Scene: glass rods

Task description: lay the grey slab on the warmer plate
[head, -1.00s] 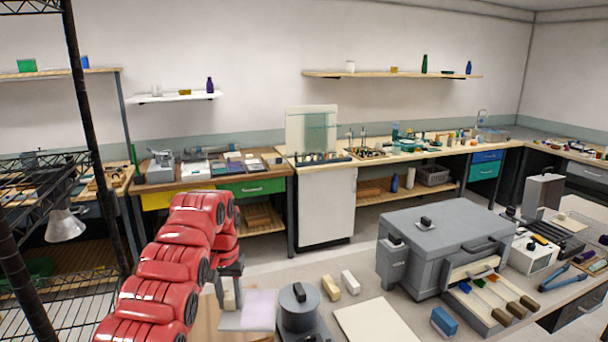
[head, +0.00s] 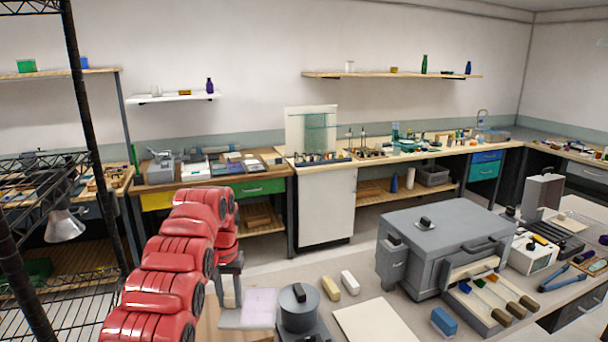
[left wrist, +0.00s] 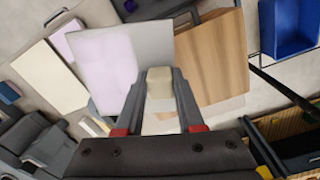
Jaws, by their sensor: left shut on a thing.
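The grey slab (head: 231,320) is a flat pale plate with a lilac sheet on its top. In the left wrist view the slab (left wrist: 152,38) reaches out beyond the fingertips. My left gripper (head: 230,292) is shut on a cream block at the slab's near edge, which looks like its grip. The fingers close on this block (left wrist: 159,84) in the left wrist view. The slab looks roughly level, beside a grey lidded pot (head: 298,308). I cannot tell for sure which thing is the warmer plate. My right gripper is in neither view.
A cream board (head: 372,322), a yellow block (head: 330,288) and a white block (head: 350,281) lie right of the pot. A big grey box (head: 445,235) stands farther right, with rods on a tray in front. A wooden board (left wrist: 212,55) and a blue tray (left wrist: 290,28) show in the wrist view.

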